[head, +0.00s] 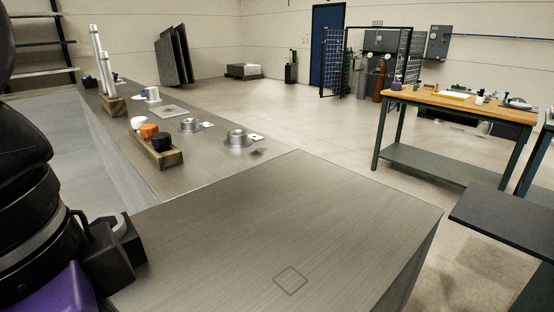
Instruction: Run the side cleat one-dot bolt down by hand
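No bolt can be made out for certain in the head view. Two round metal fittings stand on the long grey metal top: a nearer one (238,139) and a farther one (190,125). Each has a small pale tag beside it, the nearer tag (257,137) and the farther tag (207,124). Any dots on them are too small to read. Black and purple parts of my arm fill the left edge. My gripper's fingertips do not show.
A wooden holder (165,158) carries white, orange and black caps. Behind are a white mug (152,94), a flat plate (171,111) and a wooden block (116,107) with upright pale cylinders. The near metal top (330,220) is bare except for a diamond outline. A workbench (450,102) stands right.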

